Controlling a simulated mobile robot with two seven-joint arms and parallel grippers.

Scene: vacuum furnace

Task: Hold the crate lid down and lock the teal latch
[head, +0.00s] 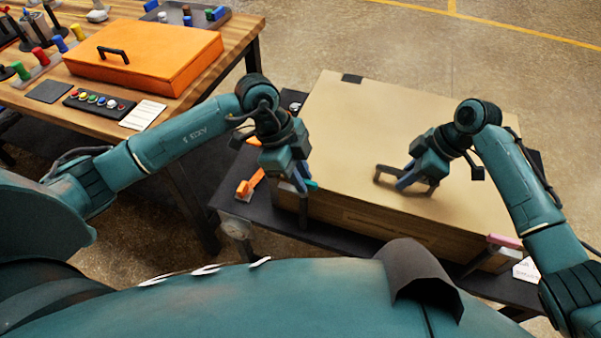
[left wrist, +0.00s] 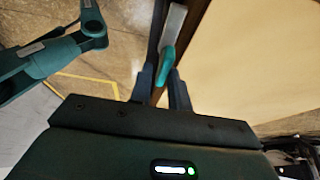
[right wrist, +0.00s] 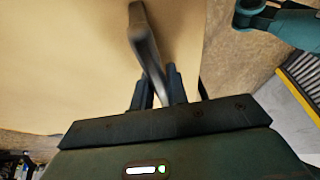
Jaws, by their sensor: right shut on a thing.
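The tan crate lid (head: 400,115) lies flat on the crate (head: 370,222), with no clear gap at the near edge. My right gripper (head: 404,183) is shut on the lid's dark handle (head: 384,170); the handle also runs between its fingers in the right wrist view (right wrist: 145,45). The teal latch (head: 311,186) is at the crate's near left corner, partly hidden by my left gripper (head: 298,186). In the left wrist view the latch's teal tip (left wrist: 165,62) lies between the spread fingers, with its pale bar beyond. Contact there cannot be told.
An orange latch (head: 248,187) shows left of the crate and a pink one (head: 505,240) at its near right. The crate stands on a dark table (head: 232,200). A wooden bench (head: 185,85) with an orange case (head: 145,55) stands at left. Open floor lies behind.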

